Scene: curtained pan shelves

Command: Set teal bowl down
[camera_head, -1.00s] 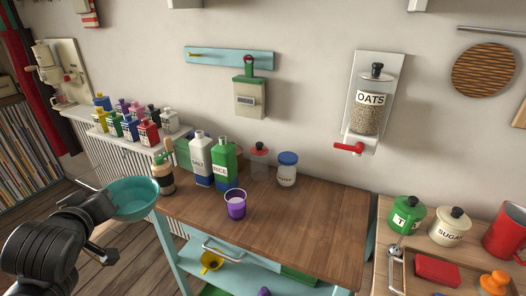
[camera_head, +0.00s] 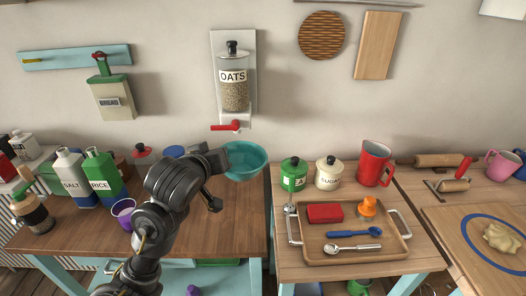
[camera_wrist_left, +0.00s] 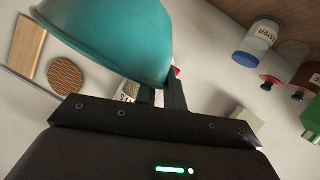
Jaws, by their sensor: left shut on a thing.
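The teal bowl (camera_head: 245,160) is in my left gripper (camera_head: 224,161), which is shut on its rim side. The bowl looks upright, over the back right part of the left wooden counter (camera_head: 225,220), below the oats dispenser (camera_head: 234,85). I cannot tell whether its base touches the counter. In the left wrist view the teal bowl (camera_wrist_left: 115,40) fills the upper left, against the fingers of my left gripper (camera_wrist_left: 163,92). My right gripper is not in view.
The red dispenser lever (camera_head: 226,127) hangs just above the bowl. A green canister (camera_head: 293,175) stands close on its right. A purple cup (camera_head: 124,213), salt carton (camera_head: 75,177) and rice carton (camera_head: 103,175) stand left of my arm. The counter's front right is bare.

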